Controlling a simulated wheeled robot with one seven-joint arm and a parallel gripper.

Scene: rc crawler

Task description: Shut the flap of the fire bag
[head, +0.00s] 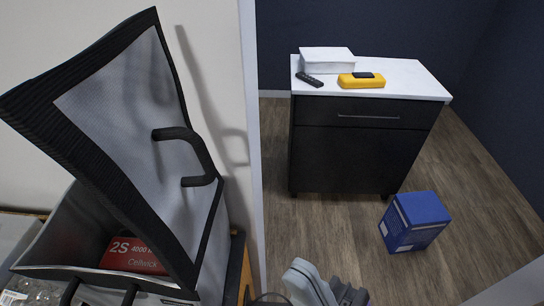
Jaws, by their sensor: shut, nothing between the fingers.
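The fire bag (212,250) stands at the lower left, silver-grey with black trim. Its flap (120,110) is open and stands up steeply, tilted, a grey panel with a wide black border. A black loop handle (205,155) sticks out from the flap's right part. Inside the open bag lies a red battery pack (133,256) marked 2S 4000; the flap hides part of the bag's inside. Grey parts of my arm show at the bottom edge, right of the bag and apart from it.
A pale wall stands behind the bag, its edge right of it. Beyond is a black cabinet (350,150) with a white top bearing a white box (326,60), a yellow case (361,83) and a dark remote (309,79). A blue box (415,222) sits on the wooden floor.

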